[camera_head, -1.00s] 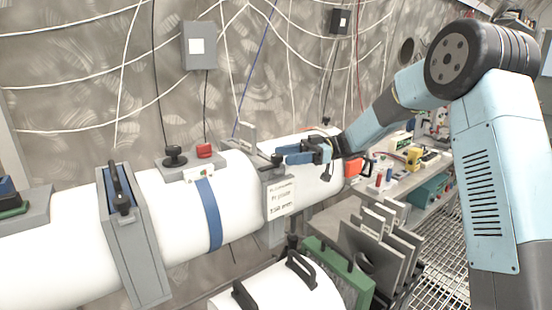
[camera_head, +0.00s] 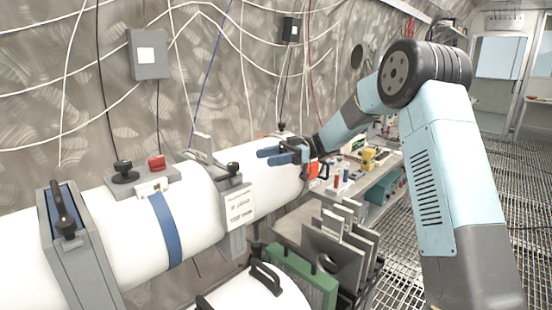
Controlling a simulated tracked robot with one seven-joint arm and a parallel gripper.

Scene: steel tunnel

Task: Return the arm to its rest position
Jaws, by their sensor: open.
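My arm rises from the lower right and bends at a dark round joint. It reaches left and down toward the white pipe (camera_head: 130,225). My gripper (camera_head: 268,154), with blue fingers, is open and looks empty. It is in front of or just above the right part of the pipe, right of the grey clamp with a black knob (camera_head: 232,169). I cannot tell whether it touches the pipe.
A labelled plate (camera_head: 239,206) hangs on the clamp. Grey plates (camera_head: 335,240) and a green block (camera_head: 300,277) stand below. A workbench (camera_head: 372,178) with tools is behind my arm. Grated floor (camera_head: 505,180) lies open at the right.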

